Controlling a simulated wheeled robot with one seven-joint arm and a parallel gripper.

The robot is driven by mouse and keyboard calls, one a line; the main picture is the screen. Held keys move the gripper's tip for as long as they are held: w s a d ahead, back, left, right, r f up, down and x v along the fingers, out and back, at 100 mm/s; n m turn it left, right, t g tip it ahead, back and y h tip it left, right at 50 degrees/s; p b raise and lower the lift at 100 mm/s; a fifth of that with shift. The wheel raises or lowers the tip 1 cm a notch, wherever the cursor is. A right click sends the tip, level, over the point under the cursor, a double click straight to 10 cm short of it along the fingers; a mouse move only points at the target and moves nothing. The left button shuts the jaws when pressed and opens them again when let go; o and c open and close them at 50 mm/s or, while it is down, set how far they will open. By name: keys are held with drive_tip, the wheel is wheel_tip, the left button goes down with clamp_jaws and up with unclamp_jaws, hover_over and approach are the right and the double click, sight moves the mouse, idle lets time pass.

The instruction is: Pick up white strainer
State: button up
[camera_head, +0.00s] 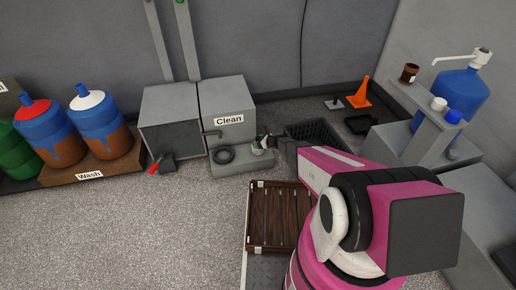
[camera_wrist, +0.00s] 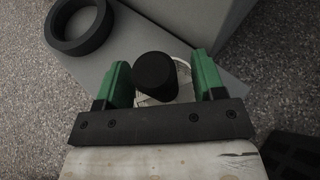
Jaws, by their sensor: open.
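The white strainer (camera_wrist: 184,86) shows in the wrist view as a pale mesh-like piece on the grey ledge, between my fingers. A dark round knob-like part (camera_wrist: 154,82) covers much of it; I cannot tell if this belongs to the strainer. My gripper (camera_wrist: 162,82) is open, with one green finger on each side of the strainer and the dark part. I cannot tell whether the fingers touch either.
A black ring (camera_wrist: 79,24) lies on the grey ledge (camera_head: 240,167), left of my gripper. The "Clean" box (camera_head: 228,104) rises behind. A black crate (camera_head: 312,134) and a wooden slatted rack (camera_head: 279,215) are close by. Open floor lies at left.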

drive_tip(key=shift+c, duration=0.3)
clamp_jaws()
drive_tip(key=shift+r, duration=0.1)
